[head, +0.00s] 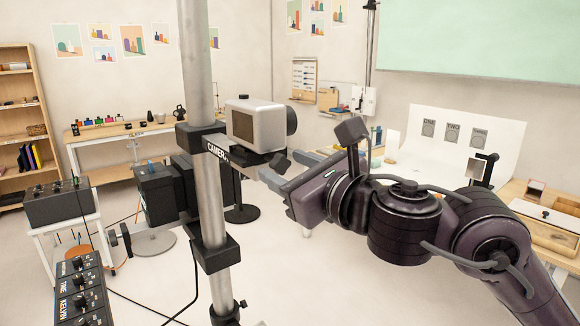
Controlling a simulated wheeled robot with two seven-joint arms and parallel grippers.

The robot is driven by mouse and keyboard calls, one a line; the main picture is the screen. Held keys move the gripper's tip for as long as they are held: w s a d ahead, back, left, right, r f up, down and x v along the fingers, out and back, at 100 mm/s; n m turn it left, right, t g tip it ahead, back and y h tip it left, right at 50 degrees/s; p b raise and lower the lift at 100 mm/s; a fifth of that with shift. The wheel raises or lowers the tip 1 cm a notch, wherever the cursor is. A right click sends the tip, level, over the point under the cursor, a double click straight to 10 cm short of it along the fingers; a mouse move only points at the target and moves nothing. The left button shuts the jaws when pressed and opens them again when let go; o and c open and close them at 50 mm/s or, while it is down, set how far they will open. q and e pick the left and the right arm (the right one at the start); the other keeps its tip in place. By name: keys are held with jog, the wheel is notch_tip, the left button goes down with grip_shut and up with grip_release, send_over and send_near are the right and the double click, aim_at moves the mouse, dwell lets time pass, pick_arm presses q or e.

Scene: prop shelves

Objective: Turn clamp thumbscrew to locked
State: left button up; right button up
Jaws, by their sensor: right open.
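A metal pole (206,195) stands upright in front of me. A black clamp (203,135), with a label that seems to read CAMERA, grips it and carries a grey boxy camera (253,124). A small dark knob (279,161), which looks like the clamp's thumbscrew, sticks out to the right below the camera. My right gripper (281,166) comes in from the right, open, its two grey fingers pointing at the knob. The fingertips look close to the knob, but I cannot tell whether they touch it. The knob's lock position is not readable. My left gripper is out of view.
A lower clamp (215,254) is on the same pole, and a dark box (163,192) hangs left of it. A control box (60,202) stands on a white cart at left. Cables hang near the pole. A workbench (522,190) stands behind my right arm.

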jog(key=c, duration=1)
